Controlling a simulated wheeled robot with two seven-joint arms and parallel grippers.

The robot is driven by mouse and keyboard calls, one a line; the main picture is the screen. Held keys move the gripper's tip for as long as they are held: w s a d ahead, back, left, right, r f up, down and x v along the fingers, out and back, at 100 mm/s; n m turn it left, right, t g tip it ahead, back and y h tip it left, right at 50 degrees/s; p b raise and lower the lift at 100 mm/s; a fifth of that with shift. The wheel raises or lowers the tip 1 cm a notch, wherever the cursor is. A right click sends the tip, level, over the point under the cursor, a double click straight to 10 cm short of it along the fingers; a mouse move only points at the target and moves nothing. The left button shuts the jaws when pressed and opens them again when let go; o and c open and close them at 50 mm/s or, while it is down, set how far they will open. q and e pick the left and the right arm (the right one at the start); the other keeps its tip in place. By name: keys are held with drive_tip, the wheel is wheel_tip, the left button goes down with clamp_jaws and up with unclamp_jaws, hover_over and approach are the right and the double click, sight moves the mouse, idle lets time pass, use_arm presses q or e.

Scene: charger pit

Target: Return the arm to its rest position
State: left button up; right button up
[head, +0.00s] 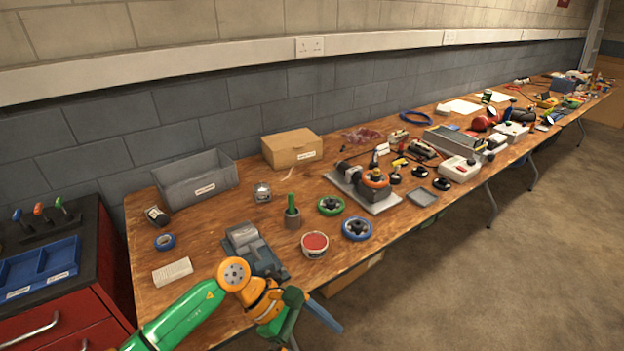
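My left arm (185,315), green with orange joints, comes in from the bottom left and bends at the table's front edge. Its far end, with my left gripper (296,318), is at the bottom of the head view, by the front edge of the table. The fingers cannot be made out clearly, so I cannot tell whether they are open or shut. My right gripper is not in view.
The long wooden table (215,215) is crowded. A red tool cabinet (70,325) stands left. The floor (470,290) at right is clear.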

use_arm(q)
drive_tip(key=w+d+f+n+t+h, duration=0.1)
drive_tip(key=w+n+t+h, duration=0.3)
drive_tip(key=n, duration=0.7)
drive_tip(key=w+f+n+t+h, duration=0.2)
drive_tip(key=w+n+t, duration=0.3)
drive_tip(key=n, duration=0.6)
drive_tip(key=s+a+f+n+t+y, duration=0.1)
drive_tip(key=a+f+n+t+y, duration=0.55)
drive_tip(key=f+n, duration=0.7)
drive_tip(key=s+a+f+n+g+y, duration=0.4)
drive_tip(key=s+a+f+n+y, duration=0.2)
drive_tip(key=s+a+f+n, duration=0.45)
drive_tip(key=s+a+f+n+g+y, duration=0.1)
drive_tip(key=s+a+f+n+g, duration=0.1)
drive_tip(key=s, duration=1)
drive_tip(key=s+a+f+n+g+y, duration=0.1)
drive_tip(key=s+f+n+g, duration=0.4)
drive_tip(key=s, duration=0.7)
drive_tip(key=shift+a+f+n+y, duration=0.35)
drive_tip(key=shift+a+f+n, duration=0.55)
drive_tip(key=shift+n, duration=0.3)
